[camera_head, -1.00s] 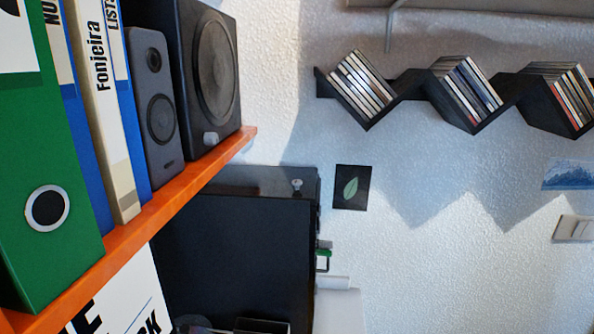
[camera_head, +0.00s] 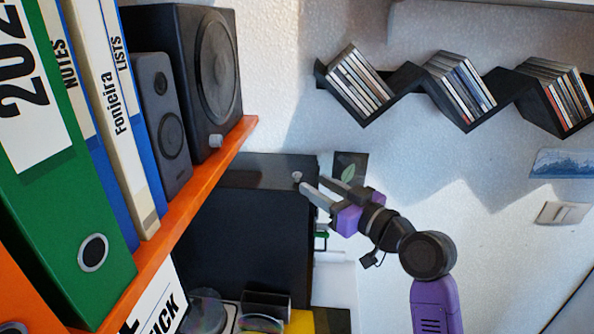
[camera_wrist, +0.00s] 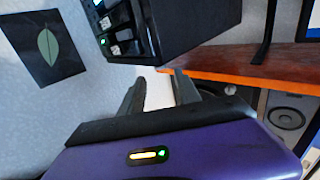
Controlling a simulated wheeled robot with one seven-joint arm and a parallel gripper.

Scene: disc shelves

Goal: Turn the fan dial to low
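I cannot pick out a fan or a marked fan dial in either view. A small pale knob (camera_head: 297,176) stands on top of the dark cabinet (camera_head: 250,230) in the head view. My gripper (camera_head: 314,184) is open and empty, its fingertips close to the right of this knob; contact cannot be told. In the wrist view my gripper (camera_wrist: 160,92) shows a gap between the fingers. Beyond it is a black box (camera_wrist: 195,30), with small pale switches and green lights (camera_wrist: 112,32) on its side panel. Any low mark is unreadable.
An orange shelf (camera_head: 200,190) on the left carries binders (camera_head: 70,190) and dark speakers (camera_head: 215,75). A zigzag disc shelf (camera_head: 400,82) hangs on the wall.

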